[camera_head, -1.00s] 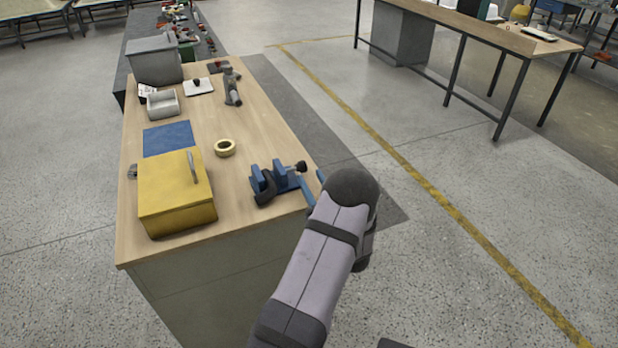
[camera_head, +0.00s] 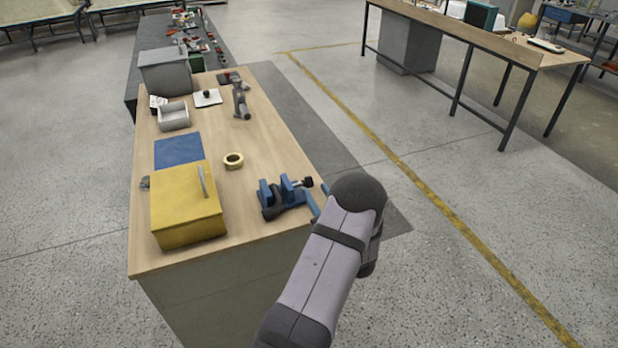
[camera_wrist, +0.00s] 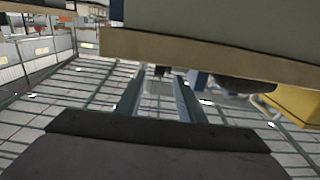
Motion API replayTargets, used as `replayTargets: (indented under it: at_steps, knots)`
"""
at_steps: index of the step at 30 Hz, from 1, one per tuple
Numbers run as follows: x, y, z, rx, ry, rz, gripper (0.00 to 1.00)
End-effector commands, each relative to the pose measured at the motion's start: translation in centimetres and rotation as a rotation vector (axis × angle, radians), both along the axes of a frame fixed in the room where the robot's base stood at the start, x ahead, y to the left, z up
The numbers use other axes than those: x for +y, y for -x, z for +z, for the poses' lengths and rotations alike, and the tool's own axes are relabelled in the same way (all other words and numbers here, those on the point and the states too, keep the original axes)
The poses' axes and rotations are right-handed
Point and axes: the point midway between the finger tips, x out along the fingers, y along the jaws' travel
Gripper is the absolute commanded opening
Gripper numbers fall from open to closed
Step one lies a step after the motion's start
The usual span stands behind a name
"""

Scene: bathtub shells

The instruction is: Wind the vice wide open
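The blue vice (camera_head: 285,196) stands near the front right corner of the wooden bench top. Its two blue jaws are upright with a gap between them, and a dark knob (camera_head: 308,182) shows on its right end. My gripper (camera_head: 319,196) is just right of the knob, mostly hidden behind my grey wrist. In the wrist view my gripper (camera_wrist: 159,76) has its two blue-grey fingers apart. A small dark piece, probably the knob, shows beyond the fingertips there. I cannot tell whether it is between them. Part of the blue vice (camera_wrist: 201,79) shows to its right.
A yellow box (camera_head: 185,208) sits left of the vice. A tape roll (camera_head: 234,160) and a blue mat (camera_head: 178,150) lie behind. A grey tool (camera_head: 241,100) and a grey bin (camera_head: 165,72) are farther back. Floor right of the bench (camera_head: 205,262) is clear.

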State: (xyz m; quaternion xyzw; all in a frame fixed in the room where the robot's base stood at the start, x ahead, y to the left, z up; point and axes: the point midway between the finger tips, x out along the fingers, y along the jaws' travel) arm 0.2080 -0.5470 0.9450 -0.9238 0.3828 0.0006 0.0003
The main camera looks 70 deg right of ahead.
Motion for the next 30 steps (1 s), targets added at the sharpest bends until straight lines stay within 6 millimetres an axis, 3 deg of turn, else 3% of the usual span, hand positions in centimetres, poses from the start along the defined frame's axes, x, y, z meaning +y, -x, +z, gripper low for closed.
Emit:
replayTargets:
  at_steps: [18, 30]
  knots:
    - [-4.5, -4.6, 0.1, -0.001, 0.001, 0.001, 0.35]
    - [-5.0, -5.0, 0.0, -0.001, 0.001, 0.0, 0.35]
